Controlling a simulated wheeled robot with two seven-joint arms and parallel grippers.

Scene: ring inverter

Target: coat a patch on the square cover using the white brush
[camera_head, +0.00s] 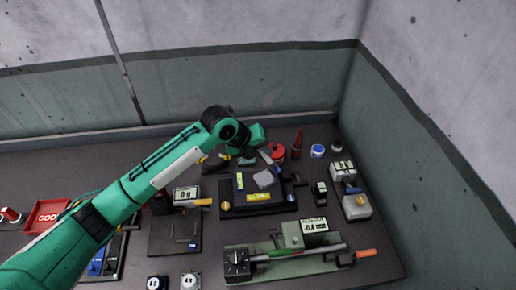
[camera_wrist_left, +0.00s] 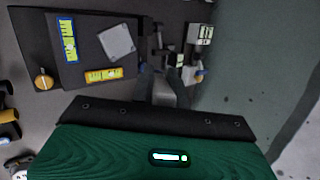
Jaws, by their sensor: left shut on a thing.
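The square cover (camera_head: 264,179) is a light grey square plate lying tilted on a black unit with yellow labels; it also shows in the wrist view (camera_wrist_left: 117,42). My left gripper (camera_head: 266,157) is above and just behind the unit in the head view. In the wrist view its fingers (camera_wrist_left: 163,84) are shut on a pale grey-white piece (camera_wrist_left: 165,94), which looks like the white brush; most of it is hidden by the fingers. The gripper is to the right of the cover there, apart from it. My right gripper is not in view.
A red round pot (camera_head: 277,151), a blue-lidded jar (camera_head: 317,151) and small devices stand at the back right. A green bench device (camera_head: 290,245) with a display lies in front. A scale (camera_head: 175,232) and red tray (camera_head: 45,215) are left. Walls close the back and right.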

